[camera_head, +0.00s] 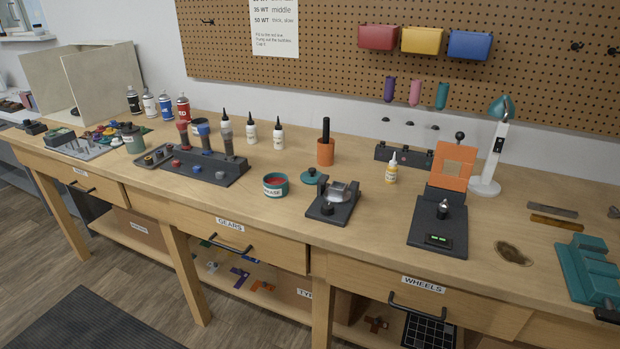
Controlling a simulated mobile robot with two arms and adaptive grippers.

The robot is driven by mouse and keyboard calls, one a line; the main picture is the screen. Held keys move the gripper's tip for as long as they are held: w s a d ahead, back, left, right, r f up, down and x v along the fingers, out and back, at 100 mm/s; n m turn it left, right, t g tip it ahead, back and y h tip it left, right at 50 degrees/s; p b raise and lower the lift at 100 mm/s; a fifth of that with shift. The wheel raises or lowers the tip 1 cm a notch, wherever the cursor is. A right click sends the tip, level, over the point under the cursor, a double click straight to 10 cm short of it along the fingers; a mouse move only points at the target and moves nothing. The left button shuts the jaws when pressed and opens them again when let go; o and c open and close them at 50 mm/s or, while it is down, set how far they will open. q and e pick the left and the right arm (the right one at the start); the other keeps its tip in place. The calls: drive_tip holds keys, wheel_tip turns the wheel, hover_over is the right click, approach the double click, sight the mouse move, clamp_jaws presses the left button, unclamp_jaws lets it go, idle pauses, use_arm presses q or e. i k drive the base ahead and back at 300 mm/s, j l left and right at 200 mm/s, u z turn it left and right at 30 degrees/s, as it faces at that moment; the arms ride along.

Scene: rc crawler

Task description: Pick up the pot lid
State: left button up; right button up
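A small teal lid with a knob (312,176) lies on the workbench, just right of and behind an open teal pot (275,186). The pot has a white label, and something red shows inside it. The lid is apart from the pot. Neither of my grippers is in view.
A dark device with a clear part (334,202) stands close in front of the lid. An orange cup with a black rod (325,147) stands behind it. A black rack (205,165) is to the left, an orange-and-black press (442,205) to the right. Bench (375,225) is bare between device and press.

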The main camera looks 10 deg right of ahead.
sight(310, 177)
drive_tip(key=i+j, duration=0.65)
drive_tip(key=j, duration=0.25)
drive_tip(key=i+z, duration=0.05)
